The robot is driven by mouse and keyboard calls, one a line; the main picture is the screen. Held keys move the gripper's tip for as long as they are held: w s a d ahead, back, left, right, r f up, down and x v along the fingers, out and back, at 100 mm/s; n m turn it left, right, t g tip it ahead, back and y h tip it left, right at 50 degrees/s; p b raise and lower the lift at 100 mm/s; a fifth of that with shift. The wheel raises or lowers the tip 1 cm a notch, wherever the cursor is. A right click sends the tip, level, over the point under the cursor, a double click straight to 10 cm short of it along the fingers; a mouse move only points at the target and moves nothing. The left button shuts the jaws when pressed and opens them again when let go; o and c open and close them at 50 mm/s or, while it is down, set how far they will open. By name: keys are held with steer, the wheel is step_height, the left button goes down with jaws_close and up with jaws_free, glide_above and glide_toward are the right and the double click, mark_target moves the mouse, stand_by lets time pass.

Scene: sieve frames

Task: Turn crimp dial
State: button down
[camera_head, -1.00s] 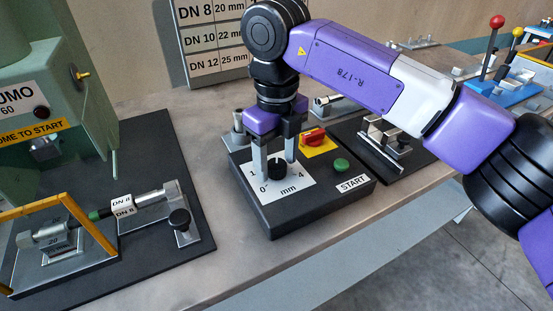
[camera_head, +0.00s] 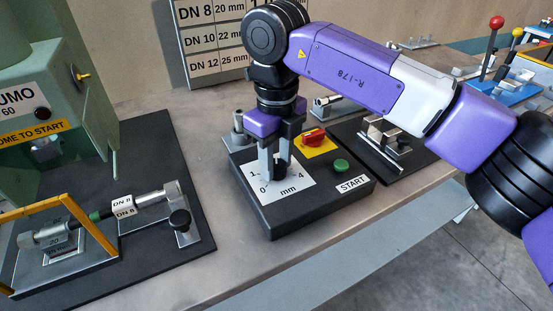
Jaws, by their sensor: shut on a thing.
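The crimp dial (camera_head: 280,170) is a small black knob on a white scale plate (camera_head: 297,181) marked 0, 1, 4 and mm. The plate sits on top of a black control box (camera_head: 315,203) on the bench. My gripper (camera_head: 275,168) points straight down over the box and is shut on the dial. Its grey fingers stand on either side of the knob and partly hide it. The dial's pointer and exact setting cannot be made out.
A DN size chart (camera_head: 214,45) stands behind. Metal blocks (camera_head: 385,135) lie right of the box. The bench front is clear.

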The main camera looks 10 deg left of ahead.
steer(key=n+p, duration=0.1)
steer(key=n, duration=0.3)
steer(key=shift+r, duration=0.15)
steer(key=n+p, duration=0.1)
steer(key=n, duration=0.3)
steer(key=shift+n, duration=0.3)
steer(key=n+p, duration=0.1)
steer(key=n, duration=0.3)
steer(key=shift+n, duration=0.3)
steer(key=shift+a+n, duration=0.1)
steer(key=shift+n, duration=1.7)
steer(key=c, duration=0.9)
jaws_free()
